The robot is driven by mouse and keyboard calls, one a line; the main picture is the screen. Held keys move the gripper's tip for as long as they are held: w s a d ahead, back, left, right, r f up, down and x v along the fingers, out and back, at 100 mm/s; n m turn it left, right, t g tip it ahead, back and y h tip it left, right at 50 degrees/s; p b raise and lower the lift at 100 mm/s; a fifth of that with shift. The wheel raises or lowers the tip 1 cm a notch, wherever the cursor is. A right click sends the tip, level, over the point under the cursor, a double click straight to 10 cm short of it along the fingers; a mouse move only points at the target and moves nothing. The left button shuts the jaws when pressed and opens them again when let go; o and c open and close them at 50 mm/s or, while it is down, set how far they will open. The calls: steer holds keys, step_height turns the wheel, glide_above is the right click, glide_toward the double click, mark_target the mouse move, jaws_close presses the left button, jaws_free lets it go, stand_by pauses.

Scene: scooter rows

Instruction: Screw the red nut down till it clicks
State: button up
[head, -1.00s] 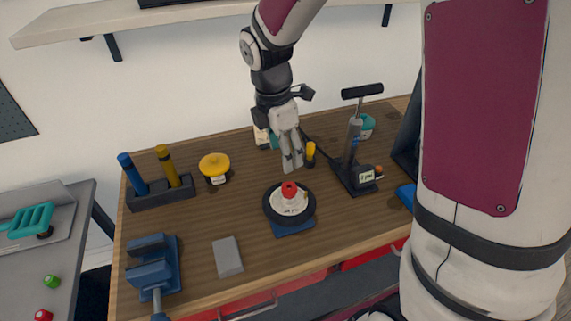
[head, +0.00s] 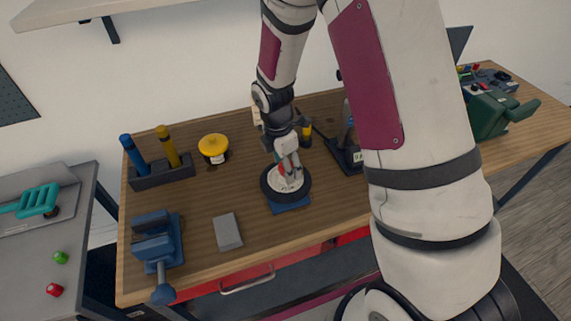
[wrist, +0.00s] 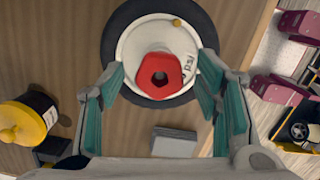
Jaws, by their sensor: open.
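The red nut (wrist: 160,76) sits at the centre of a white-hubbed wheel (wrist: 131,47) with a black tyre. In the head view the wheel (head: 268,189) lies flat on a blue base (head: 291,207) on the workbench, and the nut is mostly hidden by my gripper. My gripper (head: 287,175) points down over the wheel's centre. In the wrist view my gripper (wrist: 163,95) is open, its teal-padded fingers apart on the left and right of the nut. I see gaps between the fingers and the nut.
A yellow-topped pot (head: 214,146), a rack with blue and yellow handles (head: 162,172), a blue vise (head: 157,243) and a grey block (head: 227,232) stand left of the wheel. A pump (head: 345,152) stands to the right. Bare wood (head: 195,210) lies between.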

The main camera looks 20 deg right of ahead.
steer(key=c, duration=1.2)
steer(key=m, duration=0.6)
steer(key=shift+g, duration=0.4)
steer(key=shift+c, duration=0.2)
steer(key=m, duration=0.5)
steer(key=m+y, duration=0.1)
steer(key=m, duration=0.4)
steer(key=shift+g, duration=0.4)
steer(key=m, duration=0.5)
steer(key=shift+s+m+y, duration=0.15)
steer(key=shift+m+y, duration=0.15)
steer(key=shift+m, duration=0.1)
steer(key=shift+a, duration=0.1)
